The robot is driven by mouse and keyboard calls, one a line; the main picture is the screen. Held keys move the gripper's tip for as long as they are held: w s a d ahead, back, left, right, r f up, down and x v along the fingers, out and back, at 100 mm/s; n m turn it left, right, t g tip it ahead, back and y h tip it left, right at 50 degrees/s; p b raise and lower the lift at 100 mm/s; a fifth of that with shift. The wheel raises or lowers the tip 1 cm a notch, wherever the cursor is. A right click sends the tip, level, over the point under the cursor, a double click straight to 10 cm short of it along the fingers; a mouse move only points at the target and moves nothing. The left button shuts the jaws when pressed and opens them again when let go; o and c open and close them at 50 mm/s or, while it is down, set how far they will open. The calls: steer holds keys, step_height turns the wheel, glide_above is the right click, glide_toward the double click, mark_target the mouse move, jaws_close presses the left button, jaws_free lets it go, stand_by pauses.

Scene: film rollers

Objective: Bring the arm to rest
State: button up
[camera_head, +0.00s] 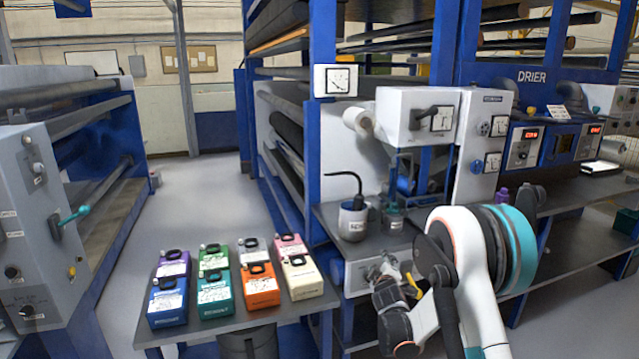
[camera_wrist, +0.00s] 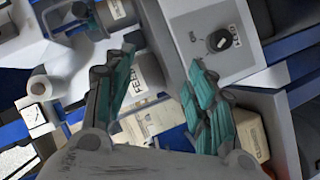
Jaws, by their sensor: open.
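My gripper (camera_wrist: 158,90) is open and empty in the wrist view, its two teal-padded fingers spread apart. Machine panels and pale boxes show behind and between the fingers. In the head view my white and teal arm (camera_head: 475,265) is folded at the lower right. Its end points toward the front of the machine, beside the right end of the small table. The fingers are hard to make out in the head view.
Several coloured boxes, such as the orange box (camera_head: 260,285), stand in two rows on the grey table (camera_head: 235,318). A grey pot (camera_head: 352,220) sits on a machine shelf near my arm. The drier panel (camera_head: 545,143) is at right. The aisle floor (camera_head: 205,190) is clear.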

steer(key=s+d+r+m+g, duration=0.2)
steer(key=s+r+m+g, duration=0.3)
steer(key=s+r, duration=1.45)
steer(key=s+a+f+m+g+y, duration=0.1)
steer(key=s+m, duration=0.1)
steer(key=s, duration=1.4)
steer(key=s+a+f+m+g, duration=0.1)
steer(key=s+m, duration=0.2)
steer(key=s, duration=1.3)
steer(key=shift+s+a+f+m+g+y, duration=0.2)
steer(key=shift+a+m+g+y, duration=0.1)
steer(key=shift+y, duration=0.1)
